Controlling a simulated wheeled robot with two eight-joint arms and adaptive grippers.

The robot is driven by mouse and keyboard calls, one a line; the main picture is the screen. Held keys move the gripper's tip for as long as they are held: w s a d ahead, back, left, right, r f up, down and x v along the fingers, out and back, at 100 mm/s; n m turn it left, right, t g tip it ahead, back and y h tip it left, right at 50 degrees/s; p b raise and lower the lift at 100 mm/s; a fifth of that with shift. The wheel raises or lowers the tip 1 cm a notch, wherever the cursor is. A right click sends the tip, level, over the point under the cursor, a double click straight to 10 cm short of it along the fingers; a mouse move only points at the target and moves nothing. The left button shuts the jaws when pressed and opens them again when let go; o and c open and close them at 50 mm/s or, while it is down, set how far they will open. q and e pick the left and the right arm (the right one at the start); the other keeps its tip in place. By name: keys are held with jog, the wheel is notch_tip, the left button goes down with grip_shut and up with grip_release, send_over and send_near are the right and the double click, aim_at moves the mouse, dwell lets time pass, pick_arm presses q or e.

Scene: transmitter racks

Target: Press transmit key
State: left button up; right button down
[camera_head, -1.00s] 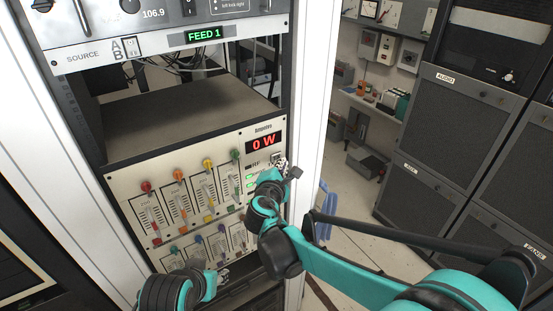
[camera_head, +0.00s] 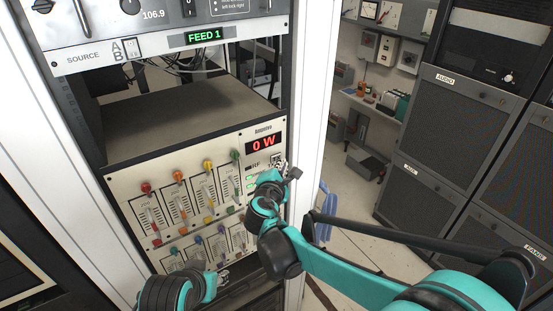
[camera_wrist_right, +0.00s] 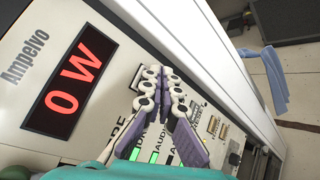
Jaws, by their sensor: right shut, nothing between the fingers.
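The amplifier panel (camera_head: 205,175) is cream, with a red display (camera_head: 263,143) reading "0 W". My right gripper (camera_head: 281,163) is at the panel's right side, just below the display. In the right wrist view its fingers (camera_wrist_right: 161,76) are shut with nothing between them, and their tips are close to the panel beside a small framed control (camera_wrist_right: 136,77). The fingers partly hide this control, and I cannot tell whether they touch it. Green lights (camera_wrist_right: 154,157) show beside the fingers. My left gripper (camera_head: 223,276) is low in front of the panel; its fingers are too small to judge.
Several coloured slider knobs (camera_head: 178,176) stand out from the panel left of my right gripper. A white rack post (camera_head: 308,130) rises close to its right. Above is a source unit (camera_head: 160,35) with a green "FEED 1" display (camera_head: 203,36). Dark cabinets (camera_head: 465,120) stand farther right.

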jog(key=shift+w+a, duration=0.1)
dwell(0.4)
jog(key=shift+w+a, duration=0.2)
jog(key=shift+w, duration=0.05)
jog(key=shift+w+a+b, duration=0.2)
jog(key=shift+w+b, duration=0.05)
jog(key=shift+b, duration=0.05)
dwell(0.8)
jog(key=shift+d, duration=0.1)
jog(key=shift+s+d, duration=0.4)
jog(key=shift+s, duration=0.25)
jog(key=shift+s+d, duration=0.75)
jog(key=shift+s, duration=0.25)
jog(key=shift+s+d, duration=0.7)
jog(key=shift+s, duration=0.3)
